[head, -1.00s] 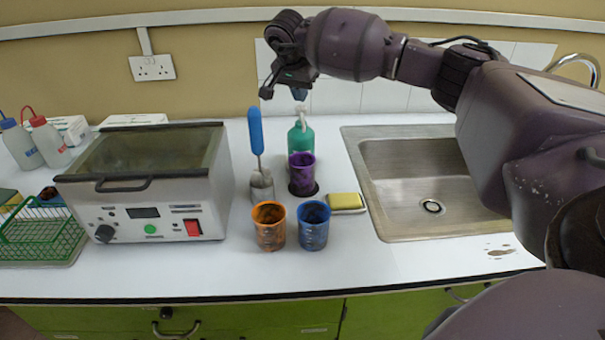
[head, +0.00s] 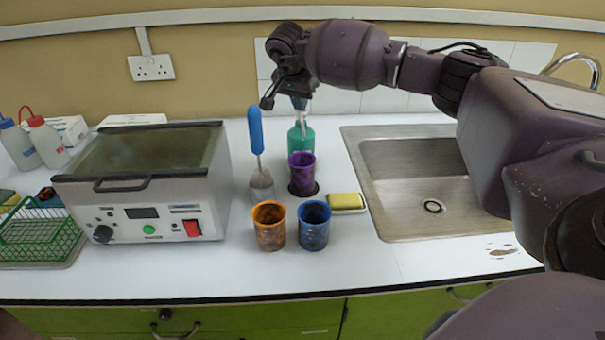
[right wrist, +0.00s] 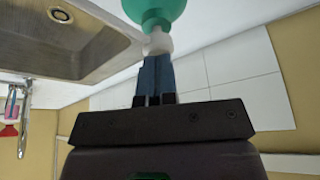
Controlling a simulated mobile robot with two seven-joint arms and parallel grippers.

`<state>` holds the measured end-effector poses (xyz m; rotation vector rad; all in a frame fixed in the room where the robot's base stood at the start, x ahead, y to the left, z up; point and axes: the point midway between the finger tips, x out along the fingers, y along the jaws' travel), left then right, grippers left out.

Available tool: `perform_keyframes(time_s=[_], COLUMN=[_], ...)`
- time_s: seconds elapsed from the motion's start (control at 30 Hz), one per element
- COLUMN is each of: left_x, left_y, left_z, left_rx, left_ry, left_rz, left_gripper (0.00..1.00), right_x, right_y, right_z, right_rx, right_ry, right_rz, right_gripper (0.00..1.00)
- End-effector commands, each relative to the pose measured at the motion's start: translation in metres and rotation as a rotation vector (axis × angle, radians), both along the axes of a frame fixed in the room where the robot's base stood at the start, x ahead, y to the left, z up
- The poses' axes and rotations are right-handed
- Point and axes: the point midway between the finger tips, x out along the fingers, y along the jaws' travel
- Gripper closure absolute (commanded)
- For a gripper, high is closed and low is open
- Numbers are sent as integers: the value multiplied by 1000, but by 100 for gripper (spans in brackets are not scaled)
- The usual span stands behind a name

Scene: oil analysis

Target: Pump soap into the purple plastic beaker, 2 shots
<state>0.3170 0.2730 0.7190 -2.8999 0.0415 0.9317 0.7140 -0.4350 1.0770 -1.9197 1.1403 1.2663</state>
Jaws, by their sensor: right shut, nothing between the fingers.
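The purple beaker (head: 302,176) stands upright on a dark round spot on the counter. The green soap bottle (head: 301,138) with a white pump top stands just behind it. My right gripper (head: 299,103) points down over the pump head, its fingers shut with nothing between them. In the right wrist view the shut fingertips (right wrist: 157,62) are at the white pump head (right wrist: 157,42), and the green bottle (right wrist: 153,10) lies beyond. Whether the fingers touch the pump is hard to tell. The beaker's contents are not clear. My left gripper is not in view.
An orange beaker (head: 269,227) and a blue beaker (head: 314,226) stand in front. A blue-handled brush (head: 256,135) stands left of the purple beaker, a yellow sponge (head: 346,201) right. A metal bath (head: 150,192) fills the left; a sink (head: 400,215) lies right.

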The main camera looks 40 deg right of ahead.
Motion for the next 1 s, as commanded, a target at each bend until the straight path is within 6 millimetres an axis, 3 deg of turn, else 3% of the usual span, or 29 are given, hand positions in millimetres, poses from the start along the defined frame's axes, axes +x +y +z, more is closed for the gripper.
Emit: perform_keyframes(time_s=[0.33,1.0], left_x=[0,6], left_y=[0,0], left_z=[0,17], left_rx=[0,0], left_ry=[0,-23], left_rz=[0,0], left_gripper=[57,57], right_x=[-1,0], right_y=[0,0], right_z=[-5,28], right_rx=[0,1], right_ry=[9,3], right_rz=[1,1], right_gripper=[100,100])
